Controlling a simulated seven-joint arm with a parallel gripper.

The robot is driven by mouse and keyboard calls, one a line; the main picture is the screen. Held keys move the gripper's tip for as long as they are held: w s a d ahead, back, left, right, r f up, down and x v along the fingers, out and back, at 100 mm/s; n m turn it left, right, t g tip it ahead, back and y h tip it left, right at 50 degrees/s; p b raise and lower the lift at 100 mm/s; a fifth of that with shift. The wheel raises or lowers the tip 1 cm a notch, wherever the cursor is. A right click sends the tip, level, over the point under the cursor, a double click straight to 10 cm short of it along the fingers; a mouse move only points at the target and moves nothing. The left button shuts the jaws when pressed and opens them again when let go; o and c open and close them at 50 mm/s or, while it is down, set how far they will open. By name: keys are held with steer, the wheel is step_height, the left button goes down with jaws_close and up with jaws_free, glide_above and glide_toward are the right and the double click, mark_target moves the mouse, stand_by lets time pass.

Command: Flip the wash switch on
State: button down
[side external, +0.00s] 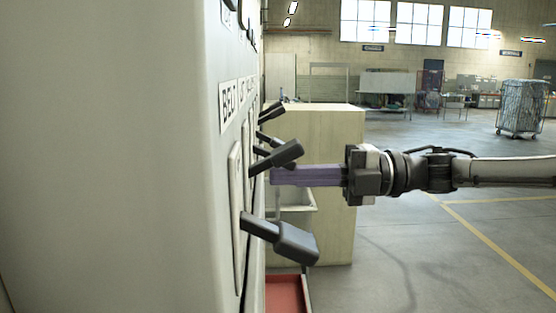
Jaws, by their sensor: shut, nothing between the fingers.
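Several black lever switches stick out from the upright face of a large pale cabinet (110,150). The nearest lever (295,243) tilts down. Another lever (280,156) above it tilts up, and a farther lever (271,111) also tilts up. One more lever (264,140) is partly hidden behind. A label plate (228,101) reads BELT; the labels beyond it are too slanted to read, so I cannot tell which lever is the wash switch. My gripper (274,175), with long purple fingers, is shut and empty. Its tips are just below the upper lever; contact is unclear.
A pale wooden cabinet (330,125) stands behind my gripper. A light open bin (295,205) and a red tray (286,294) are low beside the panel. A wire cage cart (521,108) stands far back right. The floor to the right is mostly clear.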

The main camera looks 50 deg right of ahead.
mark_target(249, 132)
steer(key=shift+s+r, duration=0.15)
steer(key=shift+r, duration=3)
steer(key=v, duration=0.7)
steer(key=shift+s+d+f, duration=0.25)
steer(key=shift+d, duration=0.15)
steer(key=shift+a, duration=0.15)
